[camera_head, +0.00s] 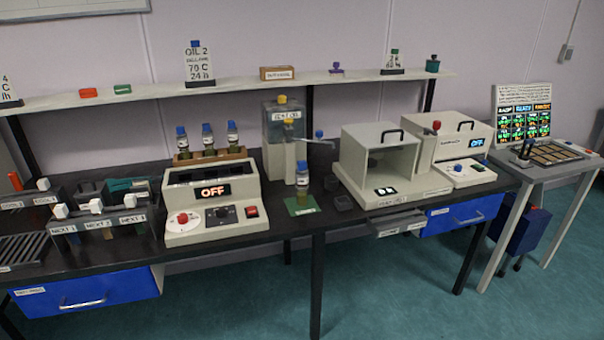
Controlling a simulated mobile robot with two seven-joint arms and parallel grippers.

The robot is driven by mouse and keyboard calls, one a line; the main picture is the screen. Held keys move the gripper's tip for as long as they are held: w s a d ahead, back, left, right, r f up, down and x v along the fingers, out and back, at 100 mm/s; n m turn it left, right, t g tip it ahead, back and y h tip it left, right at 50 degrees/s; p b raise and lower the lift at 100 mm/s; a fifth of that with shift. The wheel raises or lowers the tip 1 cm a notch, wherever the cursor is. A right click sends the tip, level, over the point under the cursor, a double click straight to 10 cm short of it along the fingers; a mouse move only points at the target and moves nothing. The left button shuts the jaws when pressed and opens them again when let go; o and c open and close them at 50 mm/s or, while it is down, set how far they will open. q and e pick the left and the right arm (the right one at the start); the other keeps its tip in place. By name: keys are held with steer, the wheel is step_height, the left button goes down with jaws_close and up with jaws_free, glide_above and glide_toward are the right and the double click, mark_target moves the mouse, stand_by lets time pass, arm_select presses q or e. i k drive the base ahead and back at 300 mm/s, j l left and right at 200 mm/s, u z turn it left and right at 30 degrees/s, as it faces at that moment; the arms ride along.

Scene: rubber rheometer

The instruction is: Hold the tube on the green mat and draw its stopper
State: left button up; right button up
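The green mat (293,208) lies on the black bench, right of the machine whose display reads OFF. One tube (301,195) stands upright on the mat. It has a pale label and dark contents. Its blue stopper (302,166) is seated in the top. Neither of my grippers shows in the head view, and nothing touches the tube.
The OFF machine (212,208) stands close on the left. A wooden rack (215,156) with blue-capped tubes is behind it. A small dark cup (344,203) and a white chamber (381,165) stand to the right. The bench's front edge is just before the mat.

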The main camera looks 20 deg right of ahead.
mark_target(302, 169)
steer(key=i+l, duration=0.1)
steer(key=l, duration=0.4)
steer(key=i+l, duration=0.1)
steer(key=l, duration=0.4)
steer(key=i+l, duration=0.15)
steer(key=l, duration=0.35)
